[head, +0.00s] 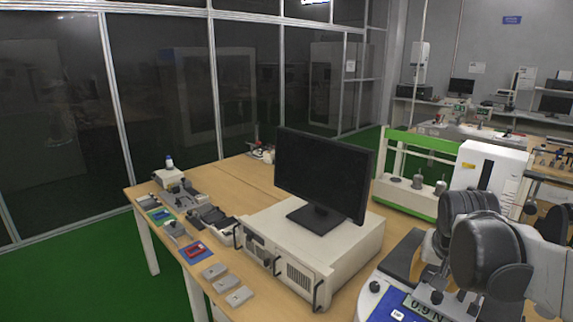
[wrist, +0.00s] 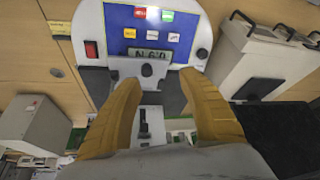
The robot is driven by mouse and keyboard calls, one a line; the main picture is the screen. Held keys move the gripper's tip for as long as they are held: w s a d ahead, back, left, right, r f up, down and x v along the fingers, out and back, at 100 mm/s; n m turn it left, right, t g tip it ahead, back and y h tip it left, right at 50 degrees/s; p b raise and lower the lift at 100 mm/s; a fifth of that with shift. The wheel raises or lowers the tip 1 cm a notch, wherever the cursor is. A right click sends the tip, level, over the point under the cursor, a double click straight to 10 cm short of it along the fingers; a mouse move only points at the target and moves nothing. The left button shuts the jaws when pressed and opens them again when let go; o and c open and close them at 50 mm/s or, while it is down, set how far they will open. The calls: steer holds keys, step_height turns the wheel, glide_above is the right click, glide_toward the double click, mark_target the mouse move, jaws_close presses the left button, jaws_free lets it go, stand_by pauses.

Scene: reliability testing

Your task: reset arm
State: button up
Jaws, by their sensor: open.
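My gripper (wrist: 158,85) shows in the wrist view with its two yellow-orange fingers spread apart and nothing held between them. Its fingertips point toward a tester with a blue panel (wrist: 188,22), a small grey display and a red switch. The display reads 0.9 N, upside down in the wrist view. In the head view my dark, rounded arm links are at the lower right, over the same tester (head: 377,305). They hide part of it, and I cannot make out the fingers there. I cannot tell whether the fingers touch the tester.
A monitor (head: 322,180) stands on a beige computer case (head: 345,246) left of my arm. A green-framed machine (head: 408,197) is behind it. Small tools and grey blocks (head: 214,271) lie along the table's left side. Green floor (head: 70,280) is clear at the left.

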steer(key=s+a+f+n+t+y+b, duration=0.1)
steer(key=s+a+n, duration=0.4)
steer(key=s+a, duration=0.8)
step_height(320, 180, down, 2)
steer(key=shift+a+f+n+t+y+b, duration=0.1)
steer(key=shift+a+n+t+y+b, duration=0.25)
steer(key=shift+a+t+y, duration=0.65)
